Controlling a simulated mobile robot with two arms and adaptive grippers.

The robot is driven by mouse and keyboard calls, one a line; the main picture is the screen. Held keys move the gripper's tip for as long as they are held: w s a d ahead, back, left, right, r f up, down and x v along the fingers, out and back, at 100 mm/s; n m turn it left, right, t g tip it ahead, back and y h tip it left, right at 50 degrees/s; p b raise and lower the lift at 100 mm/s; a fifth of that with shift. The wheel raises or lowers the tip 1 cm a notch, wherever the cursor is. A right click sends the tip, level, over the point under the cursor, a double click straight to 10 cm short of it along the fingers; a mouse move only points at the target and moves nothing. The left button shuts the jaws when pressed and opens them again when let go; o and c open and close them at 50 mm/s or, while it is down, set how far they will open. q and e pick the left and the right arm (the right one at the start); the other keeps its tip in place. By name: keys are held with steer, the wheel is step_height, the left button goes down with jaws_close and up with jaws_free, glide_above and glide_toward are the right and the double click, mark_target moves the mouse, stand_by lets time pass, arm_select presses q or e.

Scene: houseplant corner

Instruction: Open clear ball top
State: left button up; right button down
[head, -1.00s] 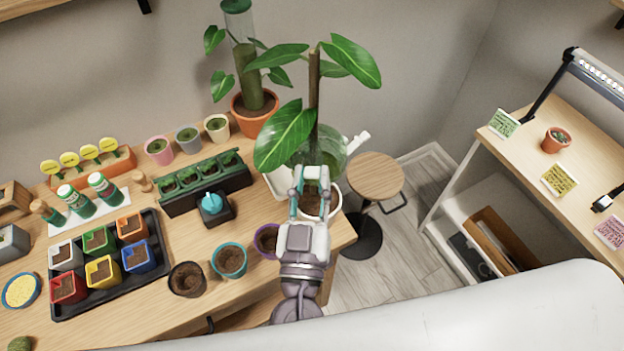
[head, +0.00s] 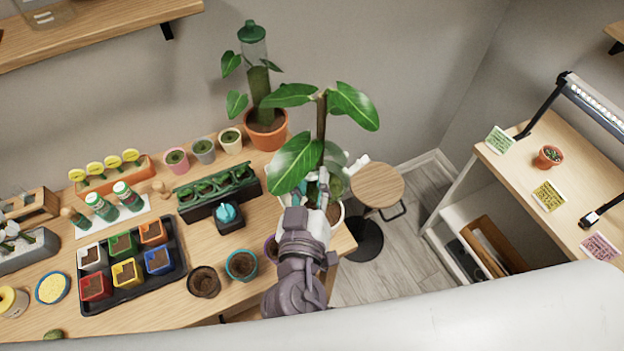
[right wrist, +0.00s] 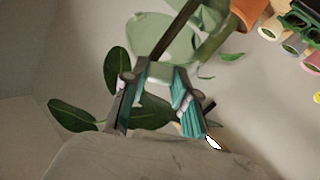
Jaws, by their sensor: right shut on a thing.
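The clear ball (head: 337,178) is a see-through greenish shell around the brown stem of a large-leaved plant (head: 322,118). In the right wrist view its pale rounded shell (right wrist: 158,38) shows just beyond the fingers, with the dark stem crossing it. My right gripper (head: 314,190) reaches up to the ball from the front. In the right wrist view its teal-padded fingers (right wrist: 158,78) are closed on a pale edge of the ball's top. Leaf and fingers hide part of the ball, and I cannot tell whether its halves are apart. My left gripper is out of view.
A tall potted plant (head: 266,125) stands behind on the left. A black tray of coloured pots (head: 130,270) and a green planter (head: 219,190) fill the table. A round stool (head: 377,186) and shelf unit (head: 548,190) stand to the right.

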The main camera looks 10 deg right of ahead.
steer(key=shift+f, duration=0.15)
steer(key=c, duration=1.1)
jaws_free()
steer(key=shift+d, duration=0.1)
steer(key=shift+o, duration=1.1)
steer(key=shift+w, duration=0.2)
steer(key=f+v, duration=0.1)
steer(key=v, duration=0.6)
steer(key=shift+s+r, duration=0.25)
steer(key=shift+r, duration=0.25)
